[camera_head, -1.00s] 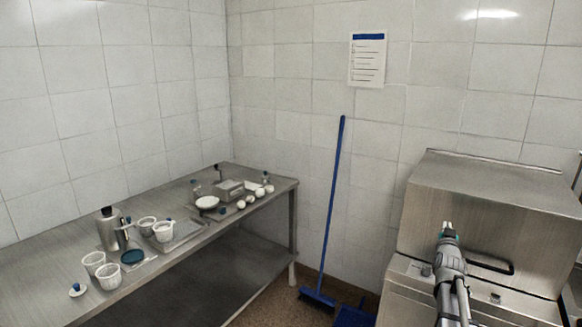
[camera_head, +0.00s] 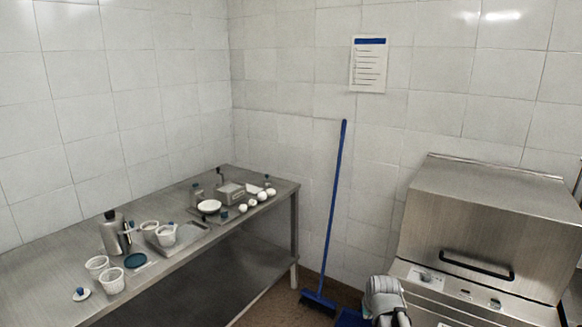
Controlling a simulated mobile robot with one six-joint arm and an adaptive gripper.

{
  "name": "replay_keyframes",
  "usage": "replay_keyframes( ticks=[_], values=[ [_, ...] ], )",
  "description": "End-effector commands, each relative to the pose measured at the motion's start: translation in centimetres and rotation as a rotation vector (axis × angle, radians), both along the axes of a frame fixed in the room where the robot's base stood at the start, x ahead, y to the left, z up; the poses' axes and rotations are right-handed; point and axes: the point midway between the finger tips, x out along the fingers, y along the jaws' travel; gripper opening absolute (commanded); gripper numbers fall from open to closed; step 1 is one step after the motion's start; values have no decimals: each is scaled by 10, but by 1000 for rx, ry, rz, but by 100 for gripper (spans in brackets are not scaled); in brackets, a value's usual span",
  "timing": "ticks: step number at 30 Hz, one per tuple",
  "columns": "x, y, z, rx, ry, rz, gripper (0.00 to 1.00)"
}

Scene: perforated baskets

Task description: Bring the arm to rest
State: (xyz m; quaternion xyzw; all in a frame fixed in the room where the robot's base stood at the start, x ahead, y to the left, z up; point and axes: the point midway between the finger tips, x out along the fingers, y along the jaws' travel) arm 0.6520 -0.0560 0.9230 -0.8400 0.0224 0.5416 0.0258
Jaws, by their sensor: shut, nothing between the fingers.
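A grey rounded part of my arm (camera_head: 385,297) shows at the bottom edge, right of centre, in front of the floor and the left side of the steel machine. My gripper's fingers are not visible in this view. The arm part appears to hold nothing, and the rest of the arm is cut off below the picture.
A steel table (camera_head: 62,270) along the left wall carries several white perforated baskets (camera_head: 111,281), a metal bottle (camera_head: 113,232) and small items. A blue broom (camera_head: 336,215) leans on the back wall. A steel machine (camera_head: 490,225) with a black handle (camera_head: 477,265) stands at right.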

Motion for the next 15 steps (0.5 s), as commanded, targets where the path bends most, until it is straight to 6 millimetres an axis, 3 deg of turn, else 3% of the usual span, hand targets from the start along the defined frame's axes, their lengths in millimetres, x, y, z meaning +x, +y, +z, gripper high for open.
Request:
replay_keyframes(
  ticks=[1, 6, 10, 15],
  values=[
    [-19, 12, -2, 2, 61, 15, 0],
    [-70, 39, -9, 4, 255, 48, 0],
    [-98, 50, -9, -2, 359, 63, 0],
    [-113, 56, -9, -6, 421, 68, 0]
  ],
)
